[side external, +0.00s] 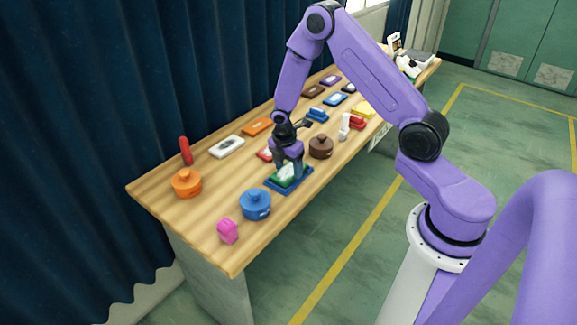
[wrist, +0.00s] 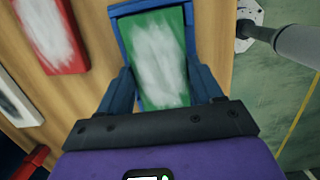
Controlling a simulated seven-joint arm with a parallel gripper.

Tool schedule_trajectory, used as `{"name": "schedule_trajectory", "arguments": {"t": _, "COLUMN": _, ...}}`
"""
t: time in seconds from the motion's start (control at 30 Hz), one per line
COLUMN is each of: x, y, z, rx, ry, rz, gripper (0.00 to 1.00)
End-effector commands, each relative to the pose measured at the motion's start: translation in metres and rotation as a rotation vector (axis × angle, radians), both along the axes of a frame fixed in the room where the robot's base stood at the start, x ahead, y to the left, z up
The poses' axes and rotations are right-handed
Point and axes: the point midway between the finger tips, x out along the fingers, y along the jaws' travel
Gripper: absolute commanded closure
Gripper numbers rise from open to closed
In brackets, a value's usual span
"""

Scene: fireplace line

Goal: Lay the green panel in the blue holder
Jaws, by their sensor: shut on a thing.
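The green panel (wrist: 158,62) has a white smear on its face. It also shows under the gripper in the side view (side external: 283,181). My gripper (wrist: 163,75) is shut on the panel, with one finger at each side edge; in the side view it points down at the table (side external: 288,170). The blue holder (wrist: 121,32) shows as a rim along the far and side edges of the panel; its near part is hidden by my gripper. In the side view the holder (side external: 275,187) lies on the table around or under the panel. I cannot tell whether the panel touches its floor.
On the wooden table (side external: 210,225), a blue pot (side external: 255,204) stands close to the holder, with a brown pot (side external: 321,147) on the other side. A red panel (wrist: 48,32) lies nearby. An orange pot (side external: 186,183) and a pink piece (side external: 228,231) are nearer the left end.

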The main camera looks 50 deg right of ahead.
Motion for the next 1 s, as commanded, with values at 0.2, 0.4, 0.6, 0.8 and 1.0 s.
{"name": "schedule_trajectory", "arguments": {"t": 0.2, "x": 0.0000, "y": 0.0001, "z": -0.0023, "rx": 0.000, "ry": 0.000, "rz": 0.000, "gripper": 0.68}}
{"name": "schedule_trajectory", "arguments": {"t": 0.4, "x": 0.0002, "y": 0.0001, "z": -0.0049, "rx": 0.000, "ry": 0.000, "rz": 0.000, "gripper": 0.68}}
{"name": "schedule_trajectory", "arguments": {"t": 0.6, "x": 0.0003, "y": 0.0000, "z": -0.0073, "rx": 0.000, "ry": -0.001, "rz": 0.000, "gripper": 0.68}}
{"name": "schedule_trajectory", "arguments": {"t": 0.8, "x": 0.0003, "y": 0.0000, "z": -0.0078, "rx": 0.000, "ry": -0.001, "rz": 0.000, "gripper": 0.05}}
{"name": "schedule_trajectory", "arguments": {"t": 1.0, "x": 0.0000, "y": 0.0000, "z": -0.0080, "rx": 0.000, "ry": 0.000, "rz": 0.000, "gripper": 0.05}}
